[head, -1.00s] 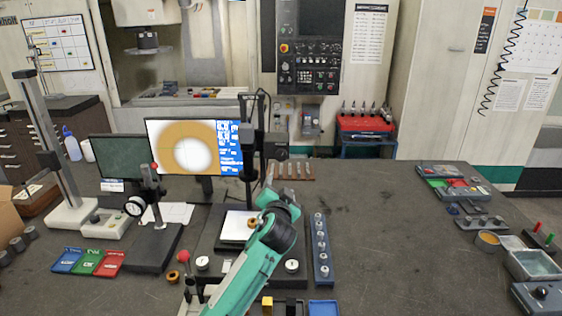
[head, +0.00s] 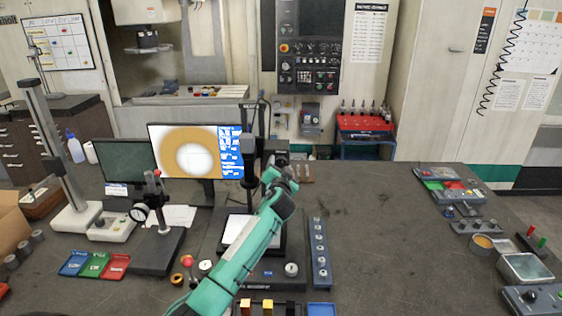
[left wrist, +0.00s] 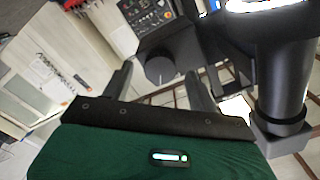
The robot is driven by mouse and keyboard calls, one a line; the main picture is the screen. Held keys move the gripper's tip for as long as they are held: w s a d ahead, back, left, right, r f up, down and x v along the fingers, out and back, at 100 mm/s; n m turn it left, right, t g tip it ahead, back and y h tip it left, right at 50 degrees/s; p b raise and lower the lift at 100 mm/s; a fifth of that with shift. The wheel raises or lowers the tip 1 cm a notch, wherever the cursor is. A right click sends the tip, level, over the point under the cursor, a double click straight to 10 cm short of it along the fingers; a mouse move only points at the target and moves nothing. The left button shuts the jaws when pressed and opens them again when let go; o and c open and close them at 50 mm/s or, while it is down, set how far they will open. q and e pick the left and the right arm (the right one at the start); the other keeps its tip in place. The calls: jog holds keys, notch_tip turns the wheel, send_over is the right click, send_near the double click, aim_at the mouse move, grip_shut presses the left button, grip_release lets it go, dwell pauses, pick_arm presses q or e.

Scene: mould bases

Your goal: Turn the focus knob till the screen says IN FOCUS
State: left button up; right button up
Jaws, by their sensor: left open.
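The screen (head: 172,133) shows an orange field with a soft-edged white disc and a blue panel at its right; the panel's text is too small to read. The microscope stand (head: 249,160) rises just right of the screen. The dark round focus knob (left wrist: 160,69) faces the left wrist camera on the side of a black housing. My left gripper (left wrist: 158,77) is open, with one finger on each side of the knob in that picture; contact cannot be told. In the head view my left gripper (head: 278,176) is beside the stand and hides the knob. My right gripper is out of view.
A dial gauge stand (head: 155,250) and coloured trays (head: 97,264) are left of my arm. A blue rack of small parts (head: 319,252) lies to its right. The microscope tube (left wrist: 283,75) is close right of my fingers.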

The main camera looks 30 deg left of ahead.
pick_arm(q)
jog(key=shift+x, duration=0.9)
jog(key=shift+c, duration=0.5)
